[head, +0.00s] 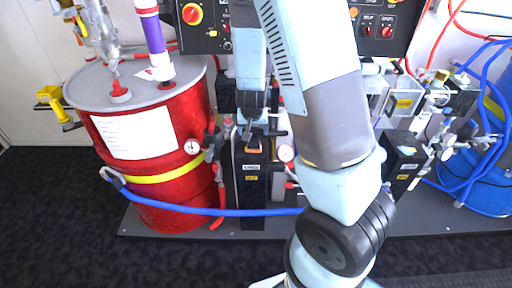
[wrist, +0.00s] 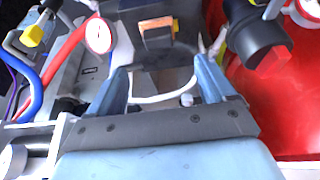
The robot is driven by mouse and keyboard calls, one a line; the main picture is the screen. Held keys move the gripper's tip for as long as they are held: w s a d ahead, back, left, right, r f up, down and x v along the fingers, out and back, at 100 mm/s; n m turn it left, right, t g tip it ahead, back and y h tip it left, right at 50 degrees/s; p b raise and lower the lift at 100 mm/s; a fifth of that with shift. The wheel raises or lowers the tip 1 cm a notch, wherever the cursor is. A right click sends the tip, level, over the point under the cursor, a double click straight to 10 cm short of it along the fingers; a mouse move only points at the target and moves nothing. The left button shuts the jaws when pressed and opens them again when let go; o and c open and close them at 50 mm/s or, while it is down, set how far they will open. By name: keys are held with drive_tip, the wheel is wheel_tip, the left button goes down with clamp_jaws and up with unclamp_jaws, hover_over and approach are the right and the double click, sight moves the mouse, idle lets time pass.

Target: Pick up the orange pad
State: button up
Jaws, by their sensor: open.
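The orange pad (wrist: 158,26) sits on a dark block at the top middle of the wrist view, with a dark surround around it. In the head view a small orange patch, the pad (head: 254,150), shows on the black unit between the drum and the right-hand equipment. My gripper (wrist: 162,68) is open, with its two blue-grey fingers spread and nothing held between them. The pad lies beyond the fingertips, roughly in line with the gap. In the head view my gripper (head: 253,112) is just above the pad, pointing down; its fingers are hard to make out.
A red drum (head: 160,195) with a yellow band stands left. A blue hose (head: 230,212) runs low across the front. A round gauge (wrist: 98,35) and a black fitting with a red end (wrist: 262,42) flank the pad. A blue drum (head: 470,185) stands right.

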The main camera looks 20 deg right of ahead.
hover_over(254, 142)
drive_tip(key=s+a, duration=0.1)
drive_tip(key=s, duration=0.1)
drive_tip(key=shift+s+f, duration=0.2)
drive_tip(key=shift+f, duration=2.15)
drive_tip(key=x, duration=0.3)
drive_tip(key=shift+d+f, duration=0.15)
drive_tip(key=shift+f, duration=0.1)
drive_tip(key=shift+x, duration=0.75)
drive_tip(key=c, duration=1.2)
